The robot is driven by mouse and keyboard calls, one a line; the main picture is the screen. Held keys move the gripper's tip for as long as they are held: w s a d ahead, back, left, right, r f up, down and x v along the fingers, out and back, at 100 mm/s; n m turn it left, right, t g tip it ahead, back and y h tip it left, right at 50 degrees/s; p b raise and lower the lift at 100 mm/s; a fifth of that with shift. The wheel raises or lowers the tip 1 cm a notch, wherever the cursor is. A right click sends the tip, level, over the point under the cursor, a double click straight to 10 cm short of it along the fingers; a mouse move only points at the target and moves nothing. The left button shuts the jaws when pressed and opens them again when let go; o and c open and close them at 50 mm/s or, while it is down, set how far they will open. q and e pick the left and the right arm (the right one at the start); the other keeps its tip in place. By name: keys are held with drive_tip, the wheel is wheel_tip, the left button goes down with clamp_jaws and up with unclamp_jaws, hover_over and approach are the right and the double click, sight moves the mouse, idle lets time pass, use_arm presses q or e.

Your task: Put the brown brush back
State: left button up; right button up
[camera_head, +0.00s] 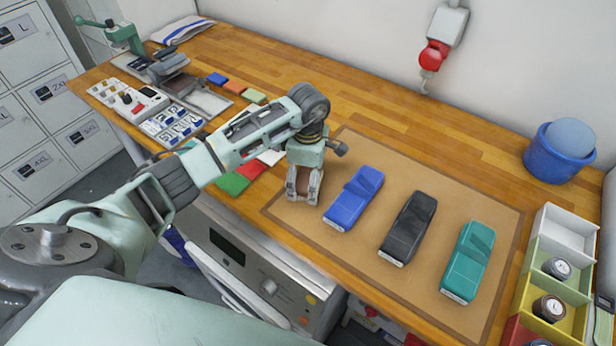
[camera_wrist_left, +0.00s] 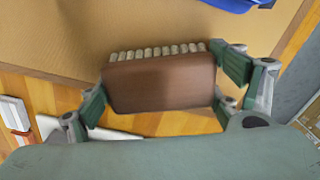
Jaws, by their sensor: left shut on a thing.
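My left gripper (camera_head: 304,188) is shut on the brown brush (camera_head: 305,183), above or at the left edge of the tan mat (camera_head: 385,185). In the left wrist view the brush (camera_wrist_left: 160,83) sits between both fingers (camera_wrist_left: 165,88), with its pale bristle tufts along the far side. The fingers hide much of the brush in the head view. I cannot tell whether it touches the surface below. My right gripper is not in view.
A blue bin (camera_head: 556,160) and colored trays (camera_head: 530,285) stand farther right. Small panels and a green-handled press (camera_head: 125,38) occupy the left.

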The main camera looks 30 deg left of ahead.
sight(308, 175)
use_arm(q)
drive_tip(key=shift+f, duration=0.2)
drive_tip(key=o, duration=1.1)
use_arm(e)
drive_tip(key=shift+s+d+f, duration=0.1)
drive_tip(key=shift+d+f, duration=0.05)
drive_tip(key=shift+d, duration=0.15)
use_arm(q)
drive_tip(key=shift+r, duration=0.2)
drive_tip(key=shift+r, duration=0.2)
wheel_tip(308, 175, up, 11)
drive_tip(key=b, duration=0.4)
drive_tip(key=shift+f, duration=0.2)
drive_tip(key=shift+r, duration=0.55)
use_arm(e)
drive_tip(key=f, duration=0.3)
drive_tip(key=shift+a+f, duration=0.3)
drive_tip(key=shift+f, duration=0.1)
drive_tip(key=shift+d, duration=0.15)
